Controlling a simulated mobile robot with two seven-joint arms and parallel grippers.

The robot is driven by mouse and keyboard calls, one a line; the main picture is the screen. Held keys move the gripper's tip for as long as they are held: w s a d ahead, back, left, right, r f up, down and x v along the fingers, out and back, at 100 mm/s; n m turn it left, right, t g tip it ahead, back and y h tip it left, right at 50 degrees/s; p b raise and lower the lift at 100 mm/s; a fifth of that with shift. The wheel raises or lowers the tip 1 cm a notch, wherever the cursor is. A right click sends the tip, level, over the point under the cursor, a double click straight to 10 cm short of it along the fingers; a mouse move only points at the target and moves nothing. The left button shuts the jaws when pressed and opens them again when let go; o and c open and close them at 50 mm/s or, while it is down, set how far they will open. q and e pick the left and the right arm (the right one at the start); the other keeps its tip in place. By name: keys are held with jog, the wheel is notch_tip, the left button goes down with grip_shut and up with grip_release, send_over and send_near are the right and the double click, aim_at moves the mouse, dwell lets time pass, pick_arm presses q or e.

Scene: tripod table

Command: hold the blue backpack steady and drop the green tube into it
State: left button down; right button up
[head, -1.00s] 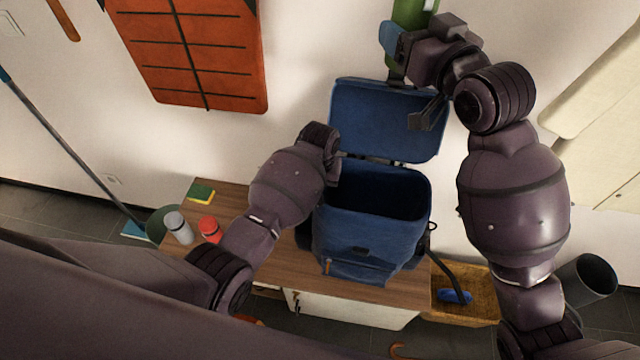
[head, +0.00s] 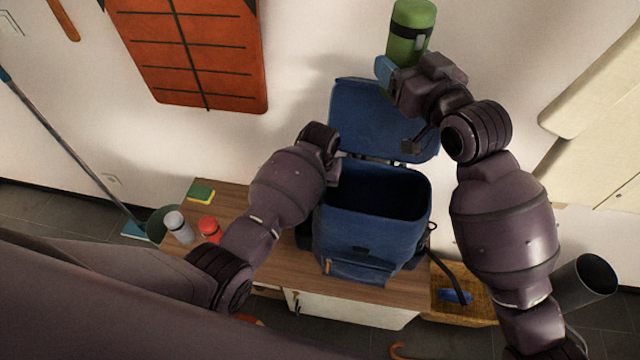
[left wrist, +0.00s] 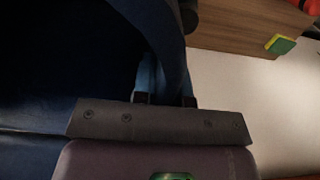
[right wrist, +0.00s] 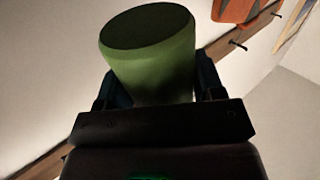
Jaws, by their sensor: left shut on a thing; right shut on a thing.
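The blue backpack (head: 372,222) stands on the wooden table with its lid flap up at the back and its dark mouth open. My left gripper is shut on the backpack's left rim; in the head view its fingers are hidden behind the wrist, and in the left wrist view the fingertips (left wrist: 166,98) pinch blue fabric. My right gripper (head: 391,72) is shut on the green tube (head: 411,30), holding it above and behind the backpack's raised lid. In the right wrist view the tube (right wrist: 150,60) sits between both fingers.
A grey bottle (head: 178,228), a red can (head: 209,229) and a sponge (head: 201,192) are on the table (head: 268,262) left of the backpack. An orange panel (head: 190,50) hangs on the wall.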

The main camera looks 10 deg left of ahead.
pick_arm(q)
jog(key=shift+a, duration=0.1)
pick_arm(e)
notch_tip(320, 180, down, 7)
jog(key=shift+f, duration=0.2)
dwell(0.9)
jog(key=o, duration=1.3)
jog(key=shift+s+f, duration=0.1)
jog(key=v, duration=1.1)
jog(key=shift+s+d, duration=0.25)
jog(key=shift+d, duration=0.1)
pick_arm(q)
jog(key=c, duration=1.1)
grip_release()
jog(key=shift+r, duration=0.1)
